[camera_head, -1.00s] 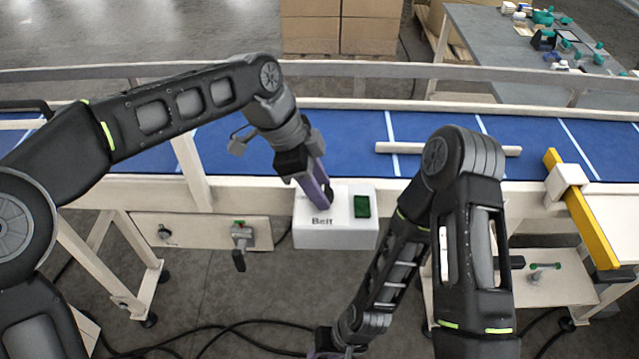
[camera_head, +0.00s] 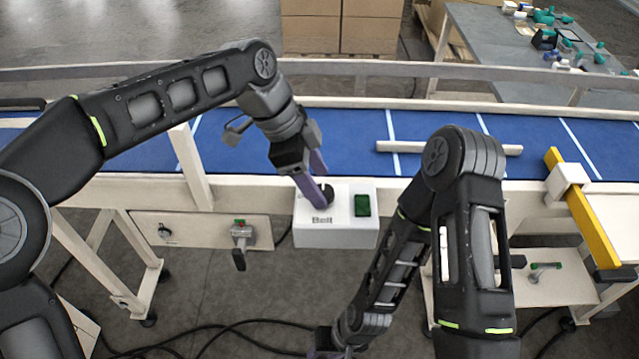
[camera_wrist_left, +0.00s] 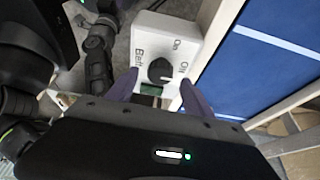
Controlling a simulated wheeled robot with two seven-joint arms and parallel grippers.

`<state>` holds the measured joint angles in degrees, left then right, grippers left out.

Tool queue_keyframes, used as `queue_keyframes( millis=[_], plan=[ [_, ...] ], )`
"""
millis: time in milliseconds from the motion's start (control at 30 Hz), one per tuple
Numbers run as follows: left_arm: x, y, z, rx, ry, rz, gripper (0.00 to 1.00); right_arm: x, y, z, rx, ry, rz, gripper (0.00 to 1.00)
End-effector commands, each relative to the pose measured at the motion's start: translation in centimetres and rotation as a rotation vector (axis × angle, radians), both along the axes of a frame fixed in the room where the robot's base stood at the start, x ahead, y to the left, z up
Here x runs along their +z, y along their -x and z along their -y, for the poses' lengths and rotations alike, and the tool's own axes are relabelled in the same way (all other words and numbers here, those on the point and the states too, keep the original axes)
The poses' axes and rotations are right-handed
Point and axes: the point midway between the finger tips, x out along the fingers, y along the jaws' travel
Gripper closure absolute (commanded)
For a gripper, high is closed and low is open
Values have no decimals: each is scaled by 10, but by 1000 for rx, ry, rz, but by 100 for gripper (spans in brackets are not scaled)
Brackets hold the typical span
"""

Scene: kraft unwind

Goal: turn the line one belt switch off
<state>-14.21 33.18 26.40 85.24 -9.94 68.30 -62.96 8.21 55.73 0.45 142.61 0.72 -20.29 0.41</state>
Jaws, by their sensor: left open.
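The belt switch is a white box (camera_head: 340,236) lettered "Belt" on the front of the conveyor, with a black round knob (camera_head: 328,193) and a dark green square (camera_head: 362,205) on top. In the left wrist view the knob (camera_wrist_left: 160,70) lies just ahead of the fingers, with "On" and "Off" printed beside it. I cannot tell which one it points to. My left gripper (camera_head: 316,184) is open above the box, its purple fingers near the knob and nothing between them. Contact with the knob cannot be made out. My right gripper (camera_head: 333,352) is low at the bottom edge, mostly cut off.
The blue conveyor belt (camera_head: 345,135) runs behind the box, with a pale bar (camera_head: 450,149) across it. A grey lever switch (camera_head: 241,238) is on a panel at left. A yellow bar (camera_head: 590,225) stands at right. My right arm is close right of the box.

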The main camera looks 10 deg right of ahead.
Motion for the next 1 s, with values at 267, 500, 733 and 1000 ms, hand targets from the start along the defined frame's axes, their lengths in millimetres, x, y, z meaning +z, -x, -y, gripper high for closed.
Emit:
queue_keyframes(
  millis=[267, 500, 733, 1000],
  plan=[
    [42, -6, -17, 2, 2, 3, 40, -7, -1, -1, 1, -3, 3, 64],
    [57, -6, -23, -1, 0, 0, 40, -8, -1, -1, 1, -3, 3, 64],
    [57, -6, -23, 0, 0, 0, 40, -8, -1, -1, 1, -2, 4, 64],
    [56, -6, -23, 0, 0, 0, 40, -8, -1, -1, 1, -2, 4, 64]
  ],
)
